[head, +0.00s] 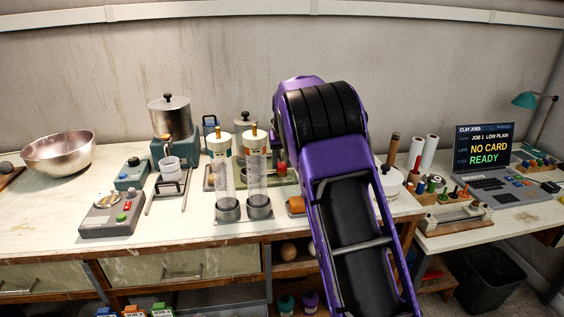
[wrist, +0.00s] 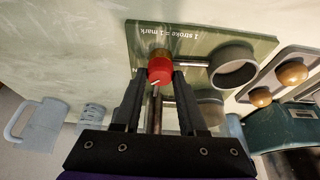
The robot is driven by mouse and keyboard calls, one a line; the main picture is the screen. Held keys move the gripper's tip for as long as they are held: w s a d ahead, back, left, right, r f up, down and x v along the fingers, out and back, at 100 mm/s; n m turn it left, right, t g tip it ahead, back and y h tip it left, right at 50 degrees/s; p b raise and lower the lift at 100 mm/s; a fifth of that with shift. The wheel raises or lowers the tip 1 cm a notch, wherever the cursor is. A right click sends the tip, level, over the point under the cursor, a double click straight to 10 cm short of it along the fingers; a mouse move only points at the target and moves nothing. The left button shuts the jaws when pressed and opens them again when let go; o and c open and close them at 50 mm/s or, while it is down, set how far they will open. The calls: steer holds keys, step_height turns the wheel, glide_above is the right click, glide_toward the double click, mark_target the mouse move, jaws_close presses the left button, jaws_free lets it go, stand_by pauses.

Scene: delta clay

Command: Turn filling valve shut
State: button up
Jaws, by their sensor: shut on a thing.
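The filling valve is a red round knob (wrist: 159,72) with a pale line on its face, on a brass fitting at a green plate (wrist: 205,42) marked "1 stroke = 1 mark". My gripper (wrist: 158,76) has its two black fingers on either side of the knob and is shut on it. In the head view a small red part (head: 282,168), likely the same valve, shows just left of my purple arm. My arm hides the gripper there.
A grey ring holder (wrist: 233,67) sits beside the knob. Two clear cylinders (head: 225,180) with brass tops stand close in front, left of my arm. A lidded container (head: 171,117) and steel bowl (head: 58,152) are further left. A laptop (head: 490,180) is at right.

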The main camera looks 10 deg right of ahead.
jaws_close()
steer(key=shift+n, duration=0.3)
steer(key=n+y, duration=0.1)
steer(key=n+p, duration=0.1)
steer(key=n, duration=0.1)
steer(key=shift+d+r+n+y+p, duration=0.15)
steer(key=shift+n+y+p, duration=0.15)
steer(key=shift+y, duration=0.1)
steer(key=n+p, duration=0.1)
steer(key=n, duration=0.1)
steer(key=n+g+y+p, duration=0.1)
steer(key=n+p, duration=0.1)
steer(key=n, duration=0.1)
steer(key=shift+w+d+n+y, duration=0.1)
steer(key=shift+d+n+y, duration=0.05)
steer(key=shift+n+y, duration=0.15)
steer(key=n+g+p, duration=0.1)
steer(key=n, duration=0.1)
steer(key=n+g+y+p, duration=0.1)
steer(key=n+p, duration=0.1)
steer(key=shift+w+n, duration=0.15)
steer(key=shift+n, duration=0.15)
steer(key=shift+n+g, duration=0.5)
steer(key=shift+n, duration=1.4)
